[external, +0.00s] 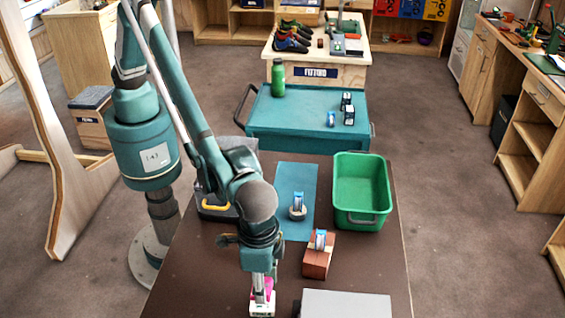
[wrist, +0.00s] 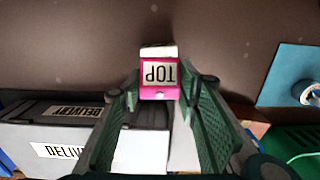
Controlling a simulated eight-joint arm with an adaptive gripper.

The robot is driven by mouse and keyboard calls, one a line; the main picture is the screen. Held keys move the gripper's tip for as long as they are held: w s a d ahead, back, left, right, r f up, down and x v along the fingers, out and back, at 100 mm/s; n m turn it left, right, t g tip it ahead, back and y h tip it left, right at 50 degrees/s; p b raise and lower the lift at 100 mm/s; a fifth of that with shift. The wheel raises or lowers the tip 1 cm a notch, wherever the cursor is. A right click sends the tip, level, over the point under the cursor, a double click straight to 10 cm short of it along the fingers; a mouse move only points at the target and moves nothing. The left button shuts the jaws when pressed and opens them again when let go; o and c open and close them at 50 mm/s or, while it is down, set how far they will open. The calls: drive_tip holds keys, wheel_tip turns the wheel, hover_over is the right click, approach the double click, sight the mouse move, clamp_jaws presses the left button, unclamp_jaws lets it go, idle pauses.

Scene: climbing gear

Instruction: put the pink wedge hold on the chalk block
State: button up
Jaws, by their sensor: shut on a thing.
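The pink wedge hold (wrist: 160,94), with a pale label reading TOP, sits between the two green fingers of my gripper (wrist: 160,96). My gripper is shut on it. In the external view the pink hold (external: 268,285) shows at the fingertips of my gripper (external: 263,286), low over the front of the brown table. A small white block with dark marks, which looks like the chalk block (external: 262,304), is directly under the hold. A white edge also shows past the hold in the wrist view (wrist: 158,52). I cannot tell whether hold and block touch.
A grey box (external: 345,304) with DELIVERY labels stands close right. A reddish-brown block (external: 317,262) carries a small blue-and-white item. Behind are a blue mat (external: 297,180) with another item and a green bin (external: 362,222). The table left of my gripper is clear.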

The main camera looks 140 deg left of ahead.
drive_tip(key=shift+f, duration=1.85)
drive_tip(key=shift+f, duration=0.2)
drive_tip(key=o, duration=0.9)
drive_tip(key=shift+r, duration=0.15)
wheel_tip(320, 180, up, 12)
drive_tip(key=shift+f, duration=0.15)
drive_tip(key=shift+r, duration=0.2)
